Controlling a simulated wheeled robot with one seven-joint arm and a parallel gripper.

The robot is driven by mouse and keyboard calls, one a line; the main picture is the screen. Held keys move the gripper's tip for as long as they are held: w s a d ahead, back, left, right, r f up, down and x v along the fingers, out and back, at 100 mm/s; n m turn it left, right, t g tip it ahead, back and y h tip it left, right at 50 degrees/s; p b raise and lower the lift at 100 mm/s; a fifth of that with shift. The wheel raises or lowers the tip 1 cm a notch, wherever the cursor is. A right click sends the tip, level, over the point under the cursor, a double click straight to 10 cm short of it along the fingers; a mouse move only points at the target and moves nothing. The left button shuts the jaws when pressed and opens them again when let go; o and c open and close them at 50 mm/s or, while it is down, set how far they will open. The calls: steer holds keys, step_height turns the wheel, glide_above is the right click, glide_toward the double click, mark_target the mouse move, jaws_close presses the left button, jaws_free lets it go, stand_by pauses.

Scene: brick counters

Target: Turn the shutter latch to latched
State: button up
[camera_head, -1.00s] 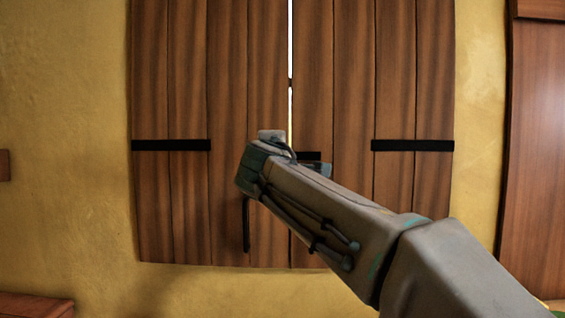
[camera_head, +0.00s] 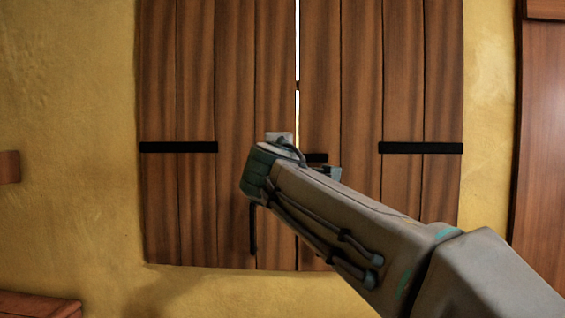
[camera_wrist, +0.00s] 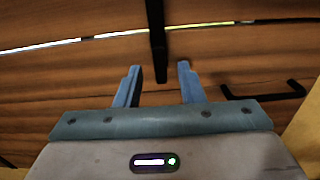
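The shutter latch is a black bar (camera_wrist: 154,30) that lies across the bright gap between two brown wooden shutter leaves in the wrist view. Its near end lies between my gripper's fingers in the picture. In the head view a short piece of the latch (camera_head: 316,157) shows just right of the gap; my arm hides the rest. My gripper (camera_wrist: 158,68) has two blue fingers spread apart, one on each side of the bar. I see a space between each finger and the bar.
A black pull handle (camera_head: 253,228) is on the left leaf (camera_head: 190,210), and shows right of my fingers in the wrist view (camera_wrist: 265,95). Black hinge straps (camera_head: 178,147) cross both leaves. A brown wooden cabinet (camera_head: 545,150) stands at right.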

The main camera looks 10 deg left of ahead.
steer(key=s+d, duration=0.1)
steer(key=s, duration=1)
steer(key=shift+s+b, duration=0.3)
steer(key=shift+s, duration=0.05)
steer(key=s+d+f+m+g+h+p, duration=0.1)
steer(key=d+f+m+g+h+p, duration=0.1)
steer(key=d+f+m+g+p, duration=0.45)
steer(key=s+d+f+m+g+h+p, duration=0.15)
steer(key=d+f+m+p, duration=0.25)
steer(key=d+f+p, duration=0.55)
steer(key=s+d+f+m+g+y+p, duration=0.1)
steer(key=s+d+f+m+g+p, duration=0.1)
steer(key=s, duration=0.4)
steer(key=s+d+f+m+g+y+p, duration=0.1)
steer(key=s+d+f+m+g+p, duration=0.1)
steer(key=s+d+f+m+g, duration=0.3)
steer(key=shift+s+d+f+m, duration=0.45)
steer(key=shift+s+f+m, duration=0.4)
steer(key=shift+s, duration=0.3)
